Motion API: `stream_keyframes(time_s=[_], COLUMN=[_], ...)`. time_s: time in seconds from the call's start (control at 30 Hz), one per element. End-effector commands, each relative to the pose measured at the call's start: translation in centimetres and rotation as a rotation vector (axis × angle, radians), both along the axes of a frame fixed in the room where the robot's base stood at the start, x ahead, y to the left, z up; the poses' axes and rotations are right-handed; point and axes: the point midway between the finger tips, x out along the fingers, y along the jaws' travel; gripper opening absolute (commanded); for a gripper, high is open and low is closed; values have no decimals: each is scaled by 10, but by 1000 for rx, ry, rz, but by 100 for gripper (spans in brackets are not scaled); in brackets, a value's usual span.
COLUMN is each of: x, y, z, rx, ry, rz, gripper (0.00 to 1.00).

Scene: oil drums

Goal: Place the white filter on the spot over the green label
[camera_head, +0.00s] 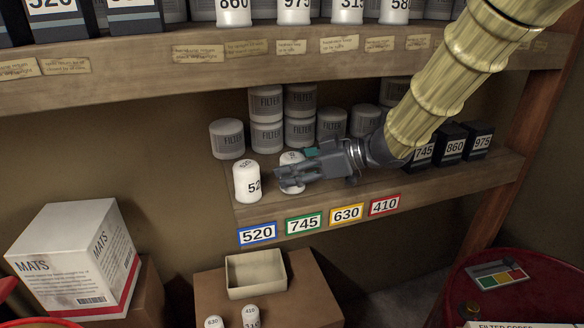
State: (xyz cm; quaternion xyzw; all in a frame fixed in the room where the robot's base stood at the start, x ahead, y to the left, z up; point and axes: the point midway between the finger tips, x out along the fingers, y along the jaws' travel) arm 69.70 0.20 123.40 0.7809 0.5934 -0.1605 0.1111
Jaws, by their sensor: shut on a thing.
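My gripper (287,178) reaches in from the right and is shut on a white filter (291,158) at the lower shelf. The filter is upright, with its top showing above the fingers and a little of its base below. The fingers hide most of its front and its large number. It is above and behind the green label (303,223), marked 745, on the shelf edge. I cannot tell whether its base touches the shelf. Another white filter (246,182), marked 520, stands to its left above the blue label (257,234).
Grey filter cans (267,137) are stacked behind my gripper. Black boxes (451,144) stand at right. Yellow (346,213) and red (384,205) labels follow along the edge. An open tray (256,273) and two small white filters (250,315) are below. The upper shelf (210,72) overhangs.

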Motion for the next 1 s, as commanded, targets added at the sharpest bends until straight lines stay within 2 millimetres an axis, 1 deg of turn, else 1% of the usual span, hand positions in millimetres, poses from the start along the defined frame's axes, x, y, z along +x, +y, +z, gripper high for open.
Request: stream_keyframes(time_s=[0.07,0.1,0.17,0.2,0.53,0.63,0.77,1.0], x=[0,0,0,0,0,0,-3,-14], y=[0,0,0,0,0,0,-14,-53], z=[-2,-2,-2,-2,-2,2,7,23], rx=[0,0,0,0,0,0,1,0], ry=[1,1,1,1,0,-1,-1,-3], rz=[0,0,0,0,0,0,-3,-2], gripper=[15,54,65,72,72,72,72,72])
